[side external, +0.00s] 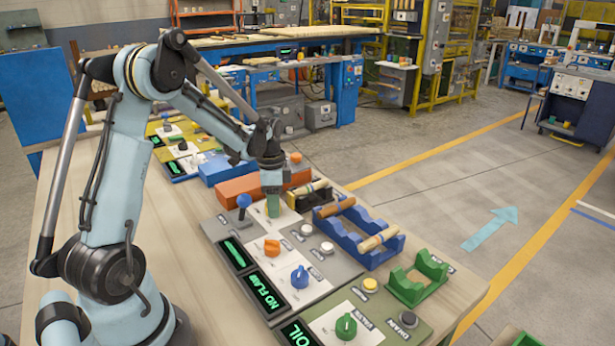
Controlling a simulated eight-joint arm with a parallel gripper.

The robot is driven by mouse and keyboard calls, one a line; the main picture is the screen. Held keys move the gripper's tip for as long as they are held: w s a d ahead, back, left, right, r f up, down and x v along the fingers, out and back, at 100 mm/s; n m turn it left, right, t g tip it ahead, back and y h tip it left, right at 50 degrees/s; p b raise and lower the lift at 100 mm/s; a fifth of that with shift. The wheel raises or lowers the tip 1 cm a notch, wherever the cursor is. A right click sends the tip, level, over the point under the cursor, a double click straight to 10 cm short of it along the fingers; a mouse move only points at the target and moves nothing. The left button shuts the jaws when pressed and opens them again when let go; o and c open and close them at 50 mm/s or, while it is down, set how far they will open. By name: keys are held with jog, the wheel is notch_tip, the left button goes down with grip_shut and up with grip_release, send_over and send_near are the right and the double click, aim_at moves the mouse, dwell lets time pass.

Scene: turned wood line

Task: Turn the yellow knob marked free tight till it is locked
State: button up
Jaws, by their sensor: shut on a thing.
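My gripper (273,206) points down at the white plate (262,219) near the back of the grey panel. It is shut on a small knob there, which its greenish fingers hide almost wholly. I cannot make out the knob's colour, its pointer or the words free and tight. On the same panel stand an orange knob (271,247) and a blue knob (300,277), both apart from my gripper. A lever with a blue ball (244,201) stands just left of my gripper.
An orange block (240,189) lies behind my gripper. A blue cradle (368,243) with wooden turned pieces and a green cradle (417,281) stand to the right. A green knob (345,326) is on the front panel. Dark displays with green text (263,293) line the panels' left side.

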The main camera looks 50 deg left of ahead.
jog(key=shift+m, duration=0.3)
jog(key=o, duration=1.1)
jog(key=shift+c, duration=0.2)
jog(key=shift+r, duration=0.15)
notch_tip(320, 180, up, 12)
jog(key=s+d+n+t, duration=0.3)
jog(key=d, duration=0.7)
jog(key=s+d+n+t, duration=0.3)
jog(key=s+d+t, duration=0.1)
jog(key=d, duration=0.7)
jog(key=shift+s+n, duration=0.25)
jog(key=shift+n, duration=0.05)
